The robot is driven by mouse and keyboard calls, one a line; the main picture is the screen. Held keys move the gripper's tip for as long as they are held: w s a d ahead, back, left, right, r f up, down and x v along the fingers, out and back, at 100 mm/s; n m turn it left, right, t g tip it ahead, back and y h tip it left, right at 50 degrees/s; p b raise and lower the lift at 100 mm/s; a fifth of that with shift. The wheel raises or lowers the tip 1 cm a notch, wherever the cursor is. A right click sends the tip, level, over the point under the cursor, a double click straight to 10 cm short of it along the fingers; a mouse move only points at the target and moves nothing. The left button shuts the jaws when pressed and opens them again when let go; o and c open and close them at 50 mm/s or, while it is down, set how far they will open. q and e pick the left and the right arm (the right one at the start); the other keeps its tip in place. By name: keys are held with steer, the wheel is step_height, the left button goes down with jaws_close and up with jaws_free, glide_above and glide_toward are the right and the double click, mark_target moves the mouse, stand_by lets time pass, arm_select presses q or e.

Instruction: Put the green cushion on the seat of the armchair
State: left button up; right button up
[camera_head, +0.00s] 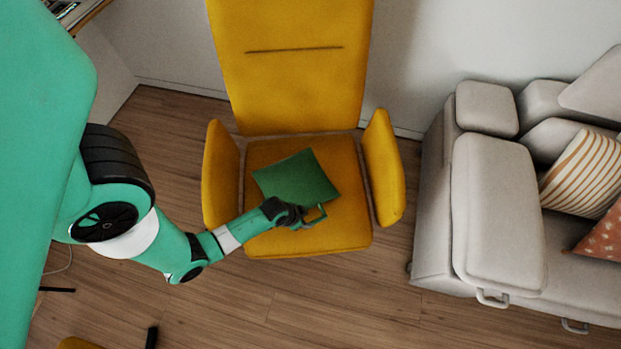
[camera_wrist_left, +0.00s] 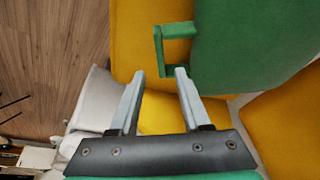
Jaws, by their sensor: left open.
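The green cushion (camera_head: 297,178) lies on the yellow seat (camera_head: 335,235) of the armchair (camera_head: 290,75), turned slightly at an angle. In the left wrist view the cushion (camera_wrist_left: 245,40) fills the upper right, with a square green handle loop (camera_wrist_left: 178,30) on its edge. My left gripper (camera_head: 308,214) is at the cushion's front edge, above the seat. In the left wrist view its two fingers (camera_wrist_left: 159,74) are apart, with the loop's near end in line with the gap between the tips. Nothing is gripped. My right gripper is not in view.
The armchair's side wings (camera_head: 221,175) (camera_head: 383,168) stand left and right of the seat. A grey sofa (camera_head: 497,210) with a striped pillow (camera_head: 584,175) and a rust pillow (camera_head: 603,232) is at right. Wooden floor (camera_head: 330,300) in front is mostly clear.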

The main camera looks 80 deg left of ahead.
arm_select(q)
steer(key=shift+s+d+r, duration=0.1)
steer(key=shift+s+r, duration=0.15)
steer(key=shift+r, duration=0.35)
